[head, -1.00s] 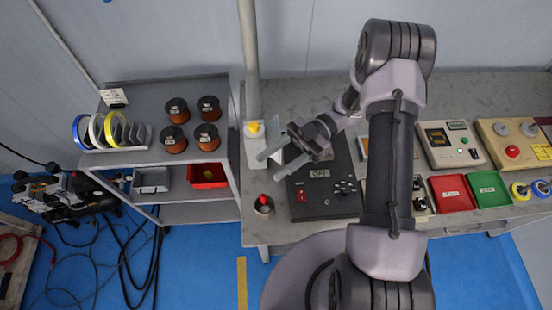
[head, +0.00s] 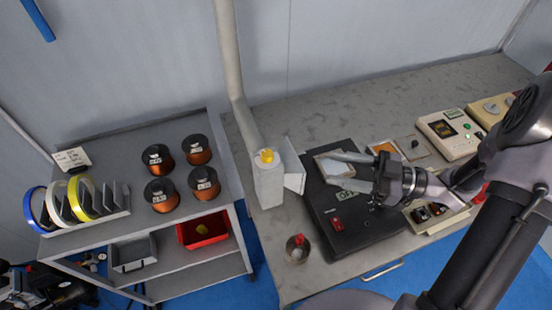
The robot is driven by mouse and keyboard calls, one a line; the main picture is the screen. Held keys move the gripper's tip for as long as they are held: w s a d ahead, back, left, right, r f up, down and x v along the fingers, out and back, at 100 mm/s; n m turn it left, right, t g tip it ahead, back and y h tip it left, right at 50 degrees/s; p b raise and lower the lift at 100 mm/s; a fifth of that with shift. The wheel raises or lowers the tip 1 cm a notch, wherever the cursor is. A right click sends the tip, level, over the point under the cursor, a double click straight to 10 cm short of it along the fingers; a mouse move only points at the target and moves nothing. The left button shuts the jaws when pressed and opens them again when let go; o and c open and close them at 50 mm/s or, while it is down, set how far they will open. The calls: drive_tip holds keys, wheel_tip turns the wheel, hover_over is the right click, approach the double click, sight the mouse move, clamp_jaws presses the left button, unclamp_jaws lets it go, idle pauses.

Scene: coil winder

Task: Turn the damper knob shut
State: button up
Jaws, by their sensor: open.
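The damper knob is the yellow knob (head: 267,156) on top of the grey box (head: 268,185) at the foot of the duct pipe (head: 238,90). A pale hood plate (head: 293,165) stands at the box's right side. My gripper (head: 345,171) is to the right of the knob, apart from it, over the black control unit (head: 350,222). Its fingers point left, spread and empty. The knob is in plain view, but its turn position is too small to read.
A shelf (head: 130,125) with copper wire spools (head: 160,195) and tape rolls (head: 80,200) stands left. A small pot (head: 298,248) with a red top sits on the bench front. Instruments (head: 450,135) fill the right. The bench behind the black unit is mostly clear.

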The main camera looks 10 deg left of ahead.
sight(273, 155)
drive_tip(key=a+b, duration=0.1)
drive_tip(key=a, duration=0.4)
drive_tip(key=w+a+b, duration=0.1)
drive_tip(key=a+b, duration=0.1)
drive_tip(key=a, duration=0.4)
drive_tip(key=w+a+b, duration=0.1)
drive_tip(key=a+b, duration=0.1)
drive_tip(key=a, duration=0.4)
drive_tip(key=shift+w, duration=0.2)
